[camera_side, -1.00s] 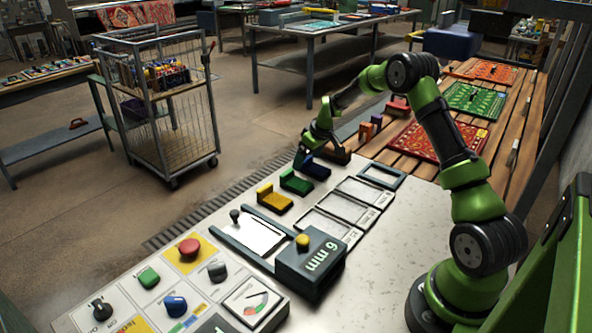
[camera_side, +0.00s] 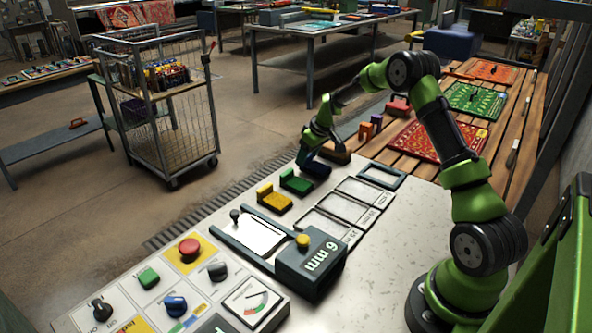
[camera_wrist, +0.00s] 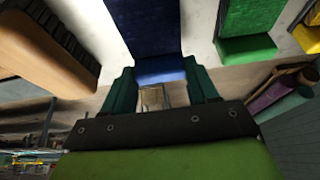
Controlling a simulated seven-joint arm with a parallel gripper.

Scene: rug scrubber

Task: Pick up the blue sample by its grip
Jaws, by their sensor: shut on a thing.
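The blue sample (camera_side: 318,170) is at the far end of a row of coloured samples on the pale bench, partly hidden by my gripper (camera_side: 303,159) in the side view. In the wrist view the blue sample (camera_wrist: 150,25) fills the top middle, with its raised grip (camera_wrist: 160,70) at the near end. The two dark green fingers of my gripper (camera_wrist: 162,78) stand on either side of that grip and are shut on it. Whether the sample is clear of the bench cannot be told.
The green sample (camera_side: 296,182) and the yellow sample (camera_side: 273,199) lie beside the blue one. A brown block (camera_side: 338,153) is close on its other side.

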